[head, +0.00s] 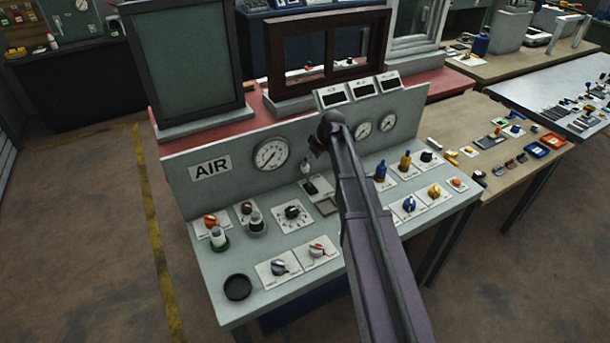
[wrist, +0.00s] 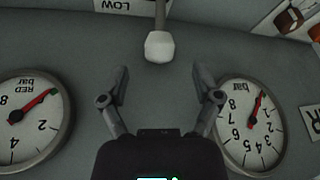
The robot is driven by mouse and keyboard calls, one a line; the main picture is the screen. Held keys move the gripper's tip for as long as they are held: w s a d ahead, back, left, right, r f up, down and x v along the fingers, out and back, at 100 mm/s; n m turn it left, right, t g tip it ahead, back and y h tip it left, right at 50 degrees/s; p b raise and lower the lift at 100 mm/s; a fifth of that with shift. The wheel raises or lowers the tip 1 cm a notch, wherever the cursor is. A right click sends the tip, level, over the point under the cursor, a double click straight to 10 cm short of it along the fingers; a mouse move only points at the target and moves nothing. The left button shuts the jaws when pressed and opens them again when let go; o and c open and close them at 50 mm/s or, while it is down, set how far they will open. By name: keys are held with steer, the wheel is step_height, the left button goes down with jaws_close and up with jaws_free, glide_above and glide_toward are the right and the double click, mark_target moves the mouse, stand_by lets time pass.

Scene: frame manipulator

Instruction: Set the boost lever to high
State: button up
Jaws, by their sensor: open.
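The lever with a white knob (wrist: 159,46) is at the top middle of the wrist view, its metal stem running up out of the picture. In the head view the white-tipped lever (head: 305,164) stands on the panel, left of my arm. My gripper (wrist: 162,84) is open and empty, its fingers spread below the knob in the wrist view and apart from it. In the head view my arm largely hides the gripper.
A gauge marked RED bar (wrist: 32,118) and another bar gauge (wrist: 250,124) flank my gripper. The AIR panel (head: 205,275) carries several knobs and switches. Upright dark frames (head: 185,60) stand behind it. A black round cup (head: 237,287) is at the front left.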

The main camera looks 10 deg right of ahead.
mark_target(305, 170)
steer(key=shift+b+x, duration=2.65)
steer(key=shift+x, duration=0.6)
jaws_close()
